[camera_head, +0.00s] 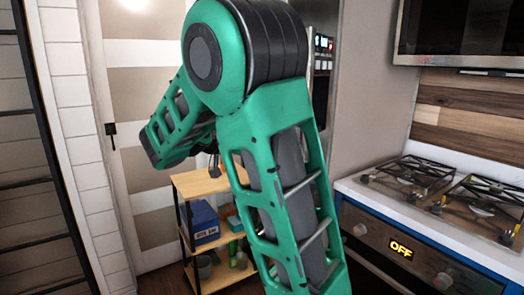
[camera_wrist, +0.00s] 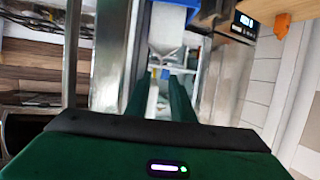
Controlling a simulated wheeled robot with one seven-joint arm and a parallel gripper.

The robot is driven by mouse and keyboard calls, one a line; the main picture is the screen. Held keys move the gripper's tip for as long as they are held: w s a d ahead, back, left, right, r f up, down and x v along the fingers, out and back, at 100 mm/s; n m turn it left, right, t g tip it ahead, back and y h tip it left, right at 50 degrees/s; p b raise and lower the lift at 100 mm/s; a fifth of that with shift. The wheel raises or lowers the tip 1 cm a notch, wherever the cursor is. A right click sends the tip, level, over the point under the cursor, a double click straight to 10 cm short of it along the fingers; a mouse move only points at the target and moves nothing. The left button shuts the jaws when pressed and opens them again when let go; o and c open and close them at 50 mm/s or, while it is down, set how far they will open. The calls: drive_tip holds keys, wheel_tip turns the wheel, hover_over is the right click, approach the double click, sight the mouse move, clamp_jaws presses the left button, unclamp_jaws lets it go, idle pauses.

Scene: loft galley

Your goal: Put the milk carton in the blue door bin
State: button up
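In the wrist view, which is upside down, my gripper (camera_wrist: 160,80) shows two dark green fingers with a clear gap between them. It looks open, with nothing clearly held. Beyond the fingertips is a pale, tapering shape (camera_wrist: 166,28) that looks like the milk carton. It appears apart from the fingers, but the distance is hard to judge. A blue surface (camera_wrist: 179,3) at the top edge, against the pale shape, may be the blue door bin; it is mostly cut off. In the head view my green arm hides the gripper, and I cannot make out the carton or bin.
A wooden shelf unit (camera_head: 207,181) holding a blue box (camera_head: 201,222) and small green items stands behind my arm. A stove (camera_head: 440,190) with an "OFF" display is at right, below a hood (camera_head: 460,35). A dark ladder-like frame (camera_head: 42,130) is at left.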

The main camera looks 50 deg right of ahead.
drive_tip(key=shift+v, duration=2.1)
